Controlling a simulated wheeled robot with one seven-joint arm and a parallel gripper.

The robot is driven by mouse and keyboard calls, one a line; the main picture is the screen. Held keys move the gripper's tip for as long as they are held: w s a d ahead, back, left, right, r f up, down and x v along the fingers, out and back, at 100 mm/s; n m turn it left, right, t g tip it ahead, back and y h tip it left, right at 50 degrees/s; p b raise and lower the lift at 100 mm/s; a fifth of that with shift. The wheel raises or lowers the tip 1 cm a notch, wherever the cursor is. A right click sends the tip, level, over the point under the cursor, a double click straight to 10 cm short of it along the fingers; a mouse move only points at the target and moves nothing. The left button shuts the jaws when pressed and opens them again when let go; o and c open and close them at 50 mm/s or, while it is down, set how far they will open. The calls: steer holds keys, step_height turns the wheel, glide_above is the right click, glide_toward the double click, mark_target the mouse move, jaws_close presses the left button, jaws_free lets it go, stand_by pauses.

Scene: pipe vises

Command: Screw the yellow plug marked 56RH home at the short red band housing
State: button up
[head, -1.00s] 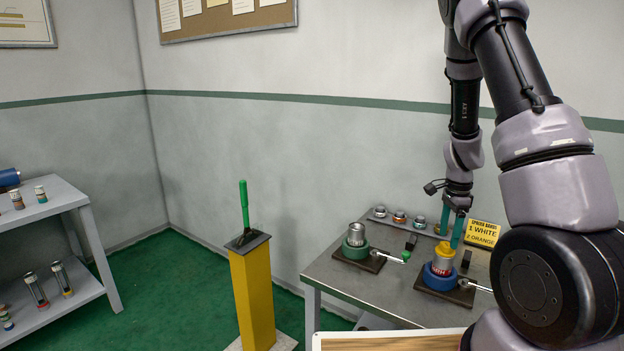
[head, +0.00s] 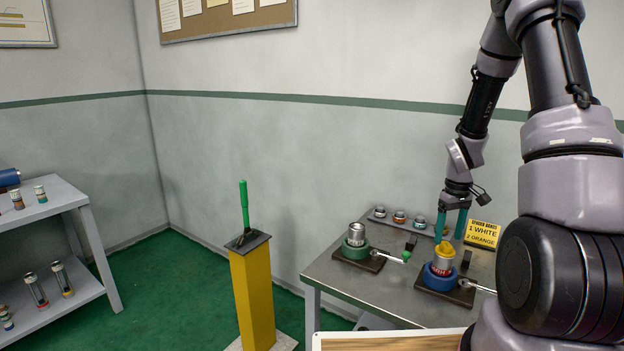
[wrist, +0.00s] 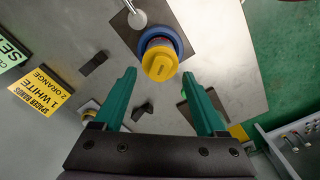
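The yellow plug (head: 446,249) sits on top of a silver housing (head: 442,264) with red on its side. It looks somewhat tilted in the head view; how deep it sits cannot be told. Its marking is not readable. The housing stands in a blue ring vise (head: 437,281) on a dark base plate. In the wrist view the plug (wrist: 160,62) shows its round top with a slot and covers most of the housing. My gripper (head: 448,240) has two teal fingers, spread apart and empty, just above the plug; it also shows in the wrist view (wrist: 159,74).
A green ring vise (head: 355,251) holds another silver housing at left on the grey table (head: 330,272). Behind are a tray with small capped parts (head: 399,217) and a yellow sign (head: 482,234). Vise handles stick out toward the right. A yellow post (head: 252,295) stands left of the table.

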steer(key=n, duration=0.9)
steer(key=shift+n, duration=0.4)
steer(key=shift+f, duration=0.1)
steer(key=shift+f, duration=1)
